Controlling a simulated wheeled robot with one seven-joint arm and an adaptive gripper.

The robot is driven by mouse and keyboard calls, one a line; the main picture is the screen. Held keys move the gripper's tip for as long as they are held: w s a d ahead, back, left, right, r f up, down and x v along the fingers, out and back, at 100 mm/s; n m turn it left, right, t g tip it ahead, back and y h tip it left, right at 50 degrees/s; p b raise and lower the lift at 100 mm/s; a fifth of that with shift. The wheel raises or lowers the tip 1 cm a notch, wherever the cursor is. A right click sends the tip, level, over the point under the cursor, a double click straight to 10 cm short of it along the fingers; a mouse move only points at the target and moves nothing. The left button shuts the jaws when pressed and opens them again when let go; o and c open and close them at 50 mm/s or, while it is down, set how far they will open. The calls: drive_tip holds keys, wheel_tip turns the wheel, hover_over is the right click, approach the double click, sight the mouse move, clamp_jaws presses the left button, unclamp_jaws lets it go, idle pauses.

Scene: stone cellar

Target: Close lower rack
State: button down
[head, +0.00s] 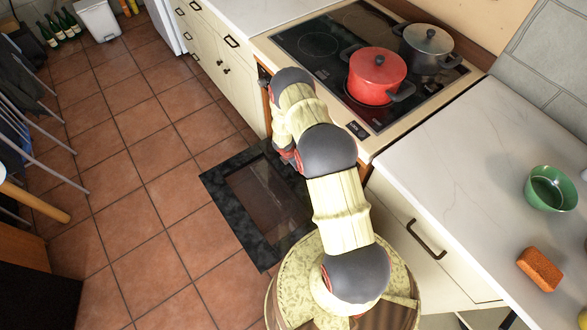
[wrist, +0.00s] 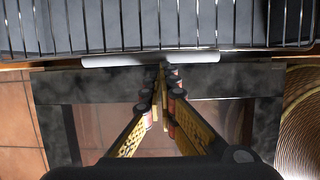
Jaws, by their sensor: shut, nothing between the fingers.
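A wire rack (wrist: 180,28) with thin metal bars crosses the top of the wrist view. A pale strip (wrist: 112,60) lies along its near edge. I cannot tell from this view which rack level it is. My gripper (wrist: 166,72) is shut and empty, with its fingertips at the strip; whether they touch it is unclear. The oven door (head: 235,215) hangs open and flat in the head view, dark-framed with a glass pane. The door also shows below the fingers in the wrist view (wrist: 100,85). In the head view my arm hides the rack and most of the oven opening.
A red pot (head: 376,78) and a dark pot (head: 424,45) stand on the cooktop (head: 318,48) above the oven. A green bowl (head: 551,188) and an orange-brown block (head: 540,269) are on the right counter (head: 470,160). The tiled floor (head: 120,170) left of the door is clear.

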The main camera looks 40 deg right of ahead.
idle(0.5)
drive_tip(key=a+r+p, duration=0.4)
drive_tip(key=a+r, duration=0.3)
drive_tip(key=r, duration=0.3)
drive_tip(key=w+a+f+n+g+h+b, duration=0.1)
drive_tip(key=w+f+n+h+b, duration=0.4)
drive_tip(key=f+n, duration=0.4)
drive_tip(key=w+a+n+t+h+b, duration=0.1)
drive_tip(key=w+a+n+h+b, duration=0.15)
drive_tip(key=a+n+h, duration=0.55)
drive_tip(key=d+f+n+b, duration=0.1)
drive_tip(key=d+f+b, duration=0.1)
drive_tip(key=d, duration=1.3)
drive_tip(key=shift+s+d+y+b, duration=0.3)
drive_tip(key=shift+s+d+b, duration=0.1)
drive_tip(key=shift+b, duration=0.45)
drive_tip(key=shift+f, duration=0.1)
